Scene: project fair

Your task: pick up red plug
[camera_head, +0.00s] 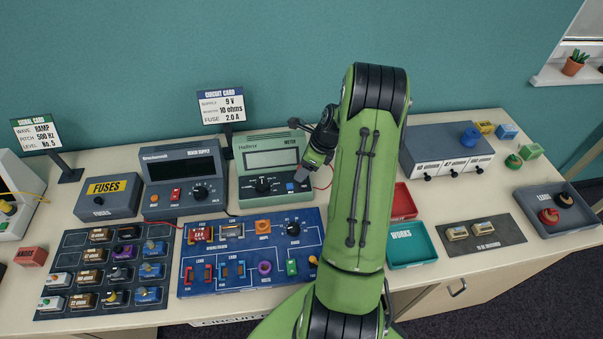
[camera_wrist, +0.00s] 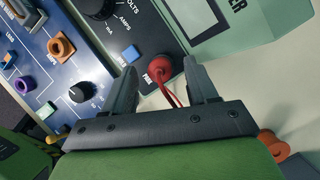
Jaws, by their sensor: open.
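The red plug (camera_wrist: 163,66) is a round red knob with a red cable trailing from it. It sits at the lower corner of the green meter (camera_wrist: 150,45), beside a blue button. My gripper (camera_wrist: 160,72) is open, with one finger on each side of the plug in the wrist view; I cannot tell whether either touches it. In the head view my gripper (camera_head: 302,174) is at the right front of the meter (camera_head: 266,160). The plug is hidden there, and only a bit of red cable shows beside my arm.
A blue circuit board (camera_head: 250,283) with sockets and switches lies in front of the meter. The bench supply (camera_head: 182,170) stands left of it. A red tray (camera_head: 404,200) and a teal tray (camera_head: 411,246) are right of my arm. Bare bench shows between the trays and dark mat.

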